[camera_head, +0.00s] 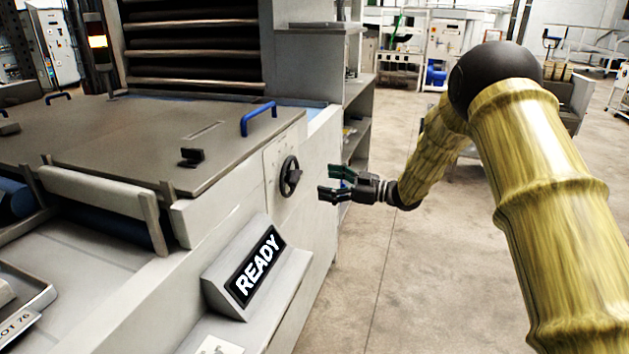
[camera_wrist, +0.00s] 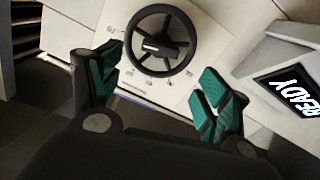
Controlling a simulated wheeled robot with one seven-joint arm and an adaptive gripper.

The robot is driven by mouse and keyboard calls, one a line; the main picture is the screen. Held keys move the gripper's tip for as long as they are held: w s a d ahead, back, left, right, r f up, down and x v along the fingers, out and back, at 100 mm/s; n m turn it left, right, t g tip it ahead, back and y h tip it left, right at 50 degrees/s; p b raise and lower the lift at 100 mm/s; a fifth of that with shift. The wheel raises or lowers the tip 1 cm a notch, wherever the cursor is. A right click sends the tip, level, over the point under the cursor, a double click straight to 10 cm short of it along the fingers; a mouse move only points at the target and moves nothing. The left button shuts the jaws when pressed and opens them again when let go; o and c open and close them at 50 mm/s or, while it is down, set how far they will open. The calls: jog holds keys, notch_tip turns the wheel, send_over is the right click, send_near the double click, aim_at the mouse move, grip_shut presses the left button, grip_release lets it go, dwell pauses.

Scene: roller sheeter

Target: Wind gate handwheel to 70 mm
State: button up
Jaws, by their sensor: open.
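The black gate handwheel (camera_head: 290,176) is mounted on a pale plate on the machine's side wall. The wheel lies beyond the fingertips.
A sloped display reading READY (camera_head: 258,265) stands on the machine below the wheel; it shows at the right in the wrist view (camera_wrist: 295,90). A blue handle (camera_head: 258,117) sits on the cover above. Open floor (camera_head: 385,270) lies right of the machine.

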jog(key=shift+v, duration=1.2)
